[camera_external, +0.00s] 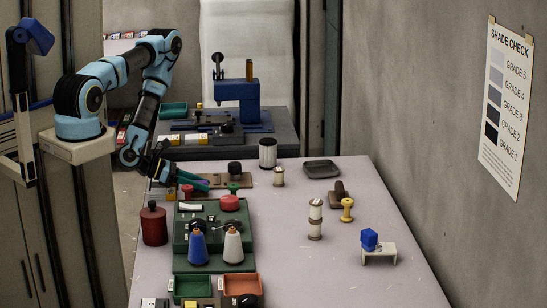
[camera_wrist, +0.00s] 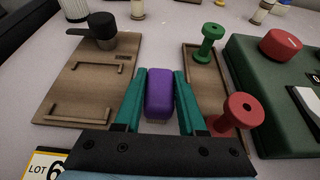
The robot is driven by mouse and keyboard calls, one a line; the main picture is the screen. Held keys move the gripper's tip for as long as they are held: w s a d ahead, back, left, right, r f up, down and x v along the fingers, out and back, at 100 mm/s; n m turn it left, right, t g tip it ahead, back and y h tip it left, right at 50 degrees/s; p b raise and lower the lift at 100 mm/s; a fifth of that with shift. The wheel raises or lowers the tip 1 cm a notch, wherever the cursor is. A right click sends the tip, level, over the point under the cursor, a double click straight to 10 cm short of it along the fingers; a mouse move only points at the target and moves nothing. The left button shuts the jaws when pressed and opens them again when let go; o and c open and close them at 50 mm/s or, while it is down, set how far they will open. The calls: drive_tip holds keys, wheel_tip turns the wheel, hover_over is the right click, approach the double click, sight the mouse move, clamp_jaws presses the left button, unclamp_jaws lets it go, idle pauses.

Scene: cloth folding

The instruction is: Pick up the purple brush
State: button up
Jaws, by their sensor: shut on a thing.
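The purple brush (camera_wrist: 160,92) sits between the two green fingers of my gripper (camera_wrist: 160,100) in the wrist view, with a strip of pale bristles at its near lower edge. Both fingers press against its sides. Below the brush is the pale table top, between two wooden boards; I cannot tell whether the brush touches the table. In the external view my gripper (camera_external: 193,181) is low over the far left part of the table, and a little purple of the brush (camera_external: 203,183) shows by the fingers.
A wooden board with a black knob (camera_wrist: 90,85) lies left of my gripper. A wooden tray (camera_wrist: 222,110) with green and red spools (camera_wrist: 238,110) lies close on the right, beside a dark green machine (camera_wrist: 265,90). The table's right side (camera_external: 330,270) has free room.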

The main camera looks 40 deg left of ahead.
clamp_jaws()
drive_tip(key=shift+r, duration=0.1)
